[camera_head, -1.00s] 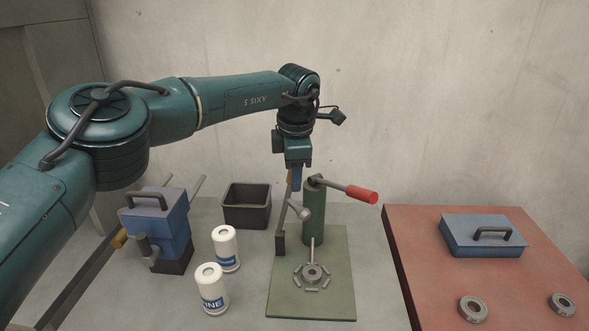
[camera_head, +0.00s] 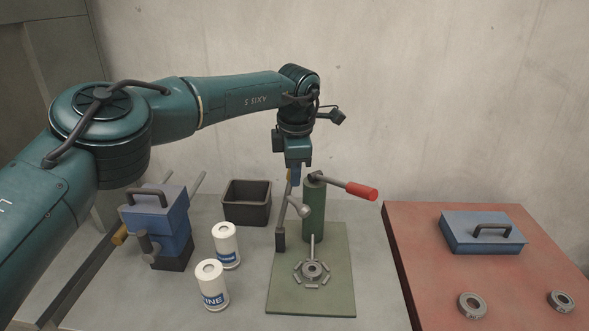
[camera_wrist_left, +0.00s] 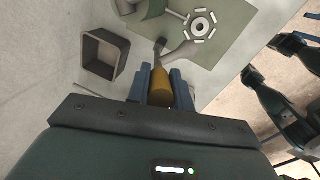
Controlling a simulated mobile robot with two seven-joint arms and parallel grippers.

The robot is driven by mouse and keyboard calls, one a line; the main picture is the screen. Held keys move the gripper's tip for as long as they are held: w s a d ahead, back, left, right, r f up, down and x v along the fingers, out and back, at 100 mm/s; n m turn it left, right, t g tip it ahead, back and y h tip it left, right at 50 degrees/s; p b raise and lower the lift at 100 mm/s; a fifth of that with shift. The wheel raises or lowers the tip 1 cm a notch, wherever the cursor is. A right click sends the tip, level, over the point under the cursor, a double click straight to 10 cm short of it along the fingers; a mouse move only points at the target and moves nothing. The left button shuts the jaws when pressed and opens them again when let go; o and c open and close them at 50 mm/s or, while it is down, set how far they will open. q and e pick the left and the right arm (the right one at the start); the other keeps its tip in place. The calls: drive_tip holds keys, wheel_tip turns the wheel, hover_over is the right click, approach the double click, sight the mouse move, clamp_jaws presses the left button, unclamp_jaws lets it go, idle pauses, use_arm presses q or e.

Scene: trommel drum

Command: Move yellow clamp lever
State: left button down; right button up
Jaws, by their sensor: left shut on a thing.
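My left gripper (camera_head: 295,176) points down above the back left part of the green plate (camera_head: 338,262). It is shut on the yellow grip of the clamp lever (camera_head: 289,178). In the left wrist view the yellow clamp lever (camera_wrist_left: 161,88) lies between the two blue fingers of my left gripper (camera_wrist_left: 161,84). The lever stands nearly upright, and its grey arm (camera_head: 282,218) runs down to a dark base block. My fingers hide part of the yellow grip in the head view. My right gripper is not in the head view.
A green post (camera_head: 314,212) with a red-handled lever (camera_head: 360,191) stands just right of my gripper. A dark open bin (camera_head: 246,221), two white cans and a blue box with a handle (camera_head: 160,225) stand to the left. A red table (camera_head: 425,250) lies right.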

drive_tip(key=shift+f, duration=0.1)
